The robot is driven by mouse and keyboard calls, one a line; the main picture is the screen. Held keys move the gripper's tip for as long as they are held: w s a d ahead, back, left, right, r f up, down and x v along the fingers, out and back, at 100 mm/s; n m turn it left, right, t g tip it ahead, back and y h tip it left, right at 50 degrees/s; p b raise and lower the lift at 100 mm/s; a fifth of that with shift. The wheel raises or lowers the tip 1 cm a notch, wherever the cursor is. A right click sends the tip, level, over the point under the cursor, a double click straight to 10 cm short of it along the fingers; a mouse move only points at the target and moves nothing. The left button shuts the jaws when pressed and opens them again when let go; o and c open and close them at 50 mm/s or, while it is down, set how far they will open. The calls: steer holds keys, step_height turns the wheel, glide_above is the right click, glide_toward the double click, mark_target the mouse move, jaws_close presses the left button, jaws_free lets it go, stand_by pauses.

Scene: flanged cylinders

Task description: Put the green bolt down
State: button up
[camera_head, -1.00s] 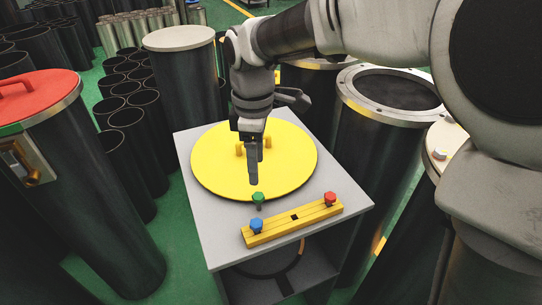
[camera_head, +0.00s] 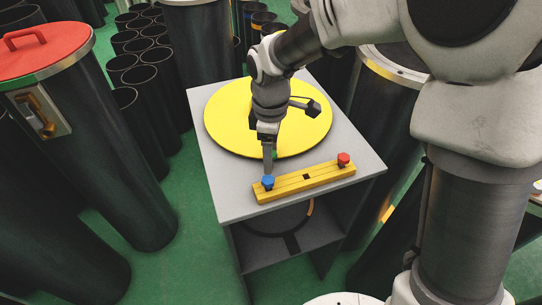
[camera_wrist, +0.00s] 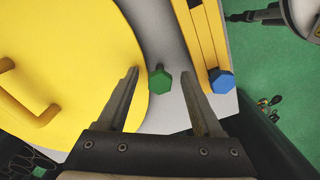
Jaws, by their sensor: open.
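The green bolt (camera_wrist: 160,82) stands in the gap between the yellow disc (camera_wrist: 125,45) and the yellow bar (camera_wrist: 207,45), in the wrist view. It appears to rest on the grey tabletop with its head toward the camera. My gripper (camera_head: 269,165) is open, with one finger on each side of the bolt and a gap visible on both sides. In the head view only a sliver of the green bolt (camera_head: 275,154) shows behind the fingers.
A blue bolt (camera_head: 268,182) and a red bolt (camera_head: 343,158) sit at opposite ends of the yellow bar (camera_head: 320,178), with an empty dark slot between them. The grey table (camera_head: 225,190) has bare space at left. Tall dark cylinders surround it.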

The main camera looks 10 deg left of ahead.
jaws_close()
steer(key=shift+r, duration=0.1)
stand_by(0.3)
